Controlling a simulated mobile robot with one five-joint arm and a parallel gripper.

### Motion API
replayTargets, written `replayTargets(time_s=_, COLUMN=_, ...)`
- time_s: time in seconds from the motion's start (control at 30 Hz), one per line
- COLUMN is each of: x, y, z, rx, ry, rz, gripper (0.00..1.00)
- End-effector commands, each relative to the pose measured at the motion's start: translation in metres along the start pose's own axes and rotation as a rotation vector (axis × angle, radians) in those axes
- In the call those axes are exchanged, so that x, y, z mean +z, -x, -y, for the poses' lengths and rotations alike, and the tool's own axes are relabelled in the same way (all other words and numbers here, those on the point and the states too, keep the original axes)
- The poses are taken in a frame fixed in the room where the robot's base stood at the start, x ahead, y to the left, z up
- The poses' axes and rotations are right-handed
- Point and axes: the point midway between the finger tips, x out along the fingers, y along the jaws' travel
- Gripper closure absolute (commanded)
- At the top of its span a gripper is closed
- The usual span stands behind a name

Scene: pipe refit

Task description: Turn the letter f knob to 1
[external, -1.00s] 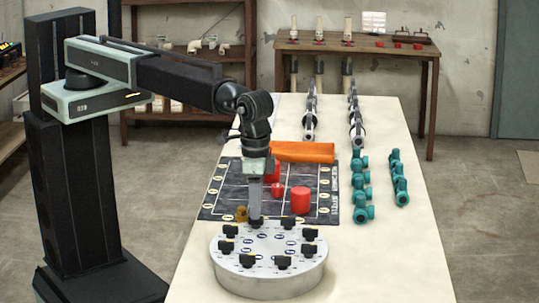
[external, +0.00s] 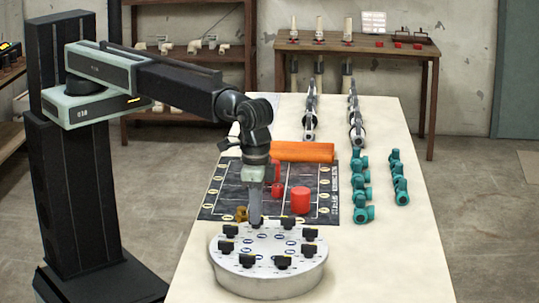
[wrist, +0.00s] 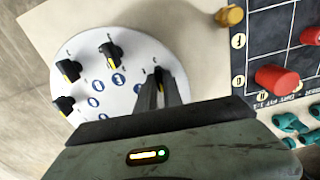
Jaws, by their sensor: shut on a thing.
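A round white knob panel (external: 268,286) stands at the near end of the table and carries a ring of black knobs. My gripper (external: 255,222) points down at the panel's back-left edge, shut on one black knob. In the wrist view the fingers (wrist: 160,88) are around this knob (wrist: 158,72), and mostly hide it. Other black knobs with yellow marks (wrist: 110,54) show to the left in that view. The letters and numbers are too small to read, so I cannot tell which knob is letter f.
A dark grid mat (external: 215,205) lies behind the panel with red cylinders (external: 300,200) and a small brass piece (external: 241,213). Teal fittings (external: 361,190) stand right. The table's right front is clear.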

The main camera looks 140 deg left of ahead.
Motion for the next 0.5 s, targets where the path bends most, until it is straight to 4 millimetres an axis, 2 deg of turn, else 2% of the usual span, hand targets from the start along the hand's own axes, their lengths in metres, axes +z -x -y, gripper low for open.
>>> replayTargets(time_s=0.5, x=-0.0001, y=0.0, z=-0.0002, rx=0.0, ry=-0.431, rz=0.0, gripper=1.0)
